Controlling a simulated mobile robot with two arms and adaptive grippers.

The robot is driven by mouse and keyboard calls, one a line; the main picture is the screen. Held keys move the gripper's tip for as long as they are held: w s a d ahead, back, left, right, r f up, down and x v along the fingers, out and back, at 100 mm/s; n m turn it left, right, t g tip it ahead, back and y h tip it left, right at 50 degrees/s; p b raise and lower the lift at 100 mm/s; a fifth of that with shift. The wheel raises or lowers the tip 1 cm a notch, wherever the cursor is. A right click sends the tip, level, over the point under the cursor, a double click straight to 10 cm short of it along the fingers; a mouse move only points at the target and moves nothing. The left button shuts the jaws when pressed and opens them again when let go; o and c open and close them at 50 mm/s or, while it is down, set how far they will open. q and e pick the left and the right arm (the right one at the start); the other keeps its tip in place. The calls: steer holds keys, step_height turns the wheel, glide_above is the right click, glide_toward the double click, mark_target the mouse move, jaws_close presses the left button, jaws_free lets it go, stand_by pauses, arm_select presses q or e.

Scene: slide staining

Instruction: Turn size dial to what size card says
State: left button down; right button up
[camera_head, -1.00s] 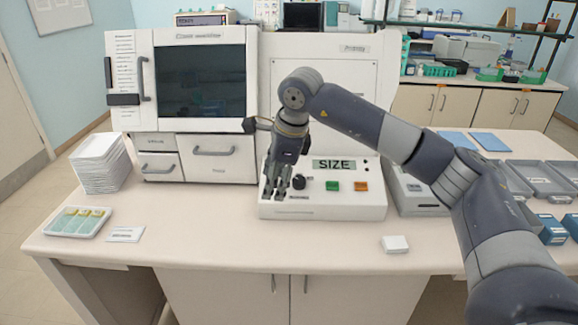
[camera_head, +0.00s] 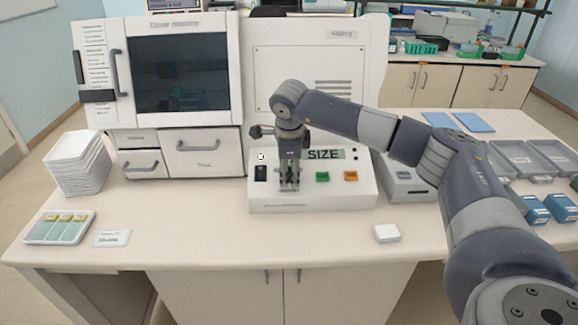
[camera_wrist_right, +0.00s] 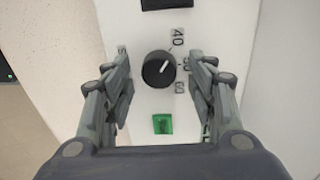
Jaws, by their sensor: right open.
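In the right wrist view the pointer aims up-right, roughly between the marks 40 (camera_wrist_right: 178,37) and 50 (camera_wrist_right: 184,63); 60 (camera_wrist_right: 180,88) is lower. My right gripper (camera_head: 289,186) is open, its fingers on either side of the dial with gaps, and hides it in the head view. A small white card (camera_head: 112,238) with unreadable print lies at the table's left; I cannot tell if it is the size card.
The box also has a black switch (camera_head: 261,173), a green button (camera_head: 322,176) and an orange button (camera_head: 350,176). A slide tray (camera_head: 60,240) and a white stack (camera_head: 77,165) stand left. A white block (camera_head: 387,233) lies in front. The front-middle table is mostly clear.

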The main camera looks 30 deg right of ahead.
steer(key=shift+f, duration=0.25)
steer(key=shift+w, duration=0.1)
steer(key=c, duration=1)
arm_select(q)
steer(key=shift+s, duration=0.4)
arm_select(e)
steer(key=shift+c, duration=0.2)
arm_select(q)
steer(key=shift+f, duration=0.1)
